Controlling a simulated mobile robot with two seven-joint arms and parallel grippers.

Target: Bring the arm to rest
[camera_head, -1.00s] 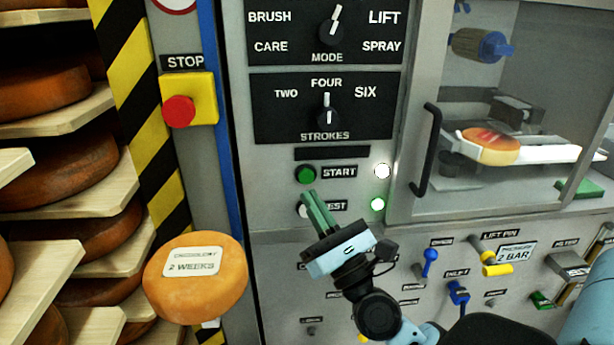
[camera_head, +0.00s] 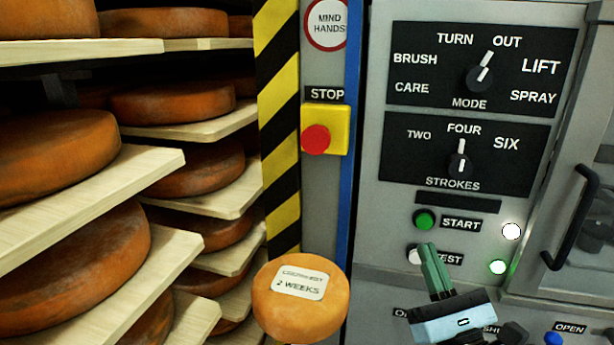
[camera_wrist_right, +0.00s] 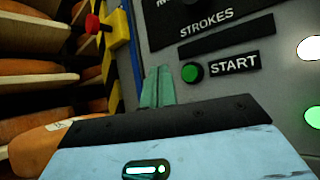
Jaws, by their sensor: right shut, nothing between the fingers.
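My right gripper (camera_head: 434,270) is shut and empty. In the head view it stands in front of the control panel (camera_head: 405,210), with its green fingers pointing up, just below the green START button (camera_head: 424,220) and partly over the TEST label. In the right wrist view the shut fingers (camera_wrist_right: 158,88) show left of the START button (camera_wrist_right: 193,72). I cannot tell whether the fingertips touch the panel. My left gripper is not in view.
Cheese wheels on wooden shelves (camera_head: 90,220) fill the left. A small cheese labelled 2 WEEKS (camera_head: 300,318) is at the bottom middle. A red STOP button (camera_head: 316,139) sits on a yellow box. A black door handle (camera_head: 572,215) stands out at the right.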

